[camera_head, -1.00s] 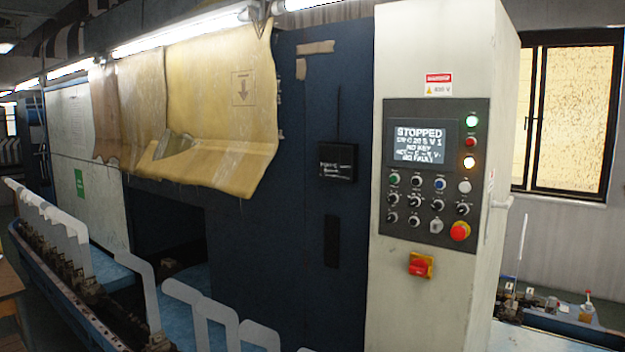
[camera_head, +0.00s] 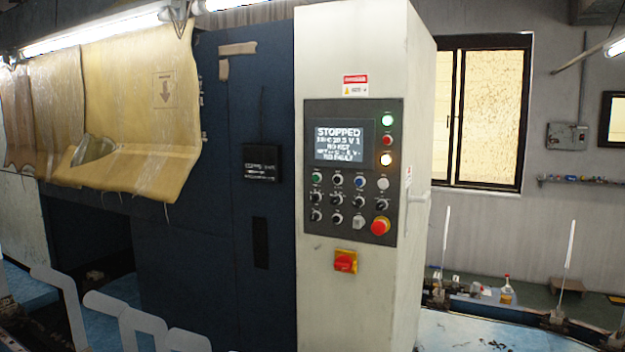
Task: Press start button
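The dark control panel (camera_head: 351,226) is on the front of a tall white cabinet (camera_head: 322,290), right of the middle of the view. Its screen (camera_head: 340,143) reads STOPPED. A green button (camera_head: 317,177) sits at the upper left of the rows of knobs below the screen; its label is too small to read. A lit green lamp (camera_head: 388,119), a red lamp (camera_head: 387,140) and a lit whitish-yellow lamp (camera_head: 386,159) run down the panel's right side. A red mushroom button (camera_head: 380,226) is at the lower right. Neither of my grippers is in view.
Flat white sock boards (camera_head: 62,295) stand along the lower left. A yellowish sheet (camera_head: 140,110) hangs over the blue machine (camera_head: 262,310).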

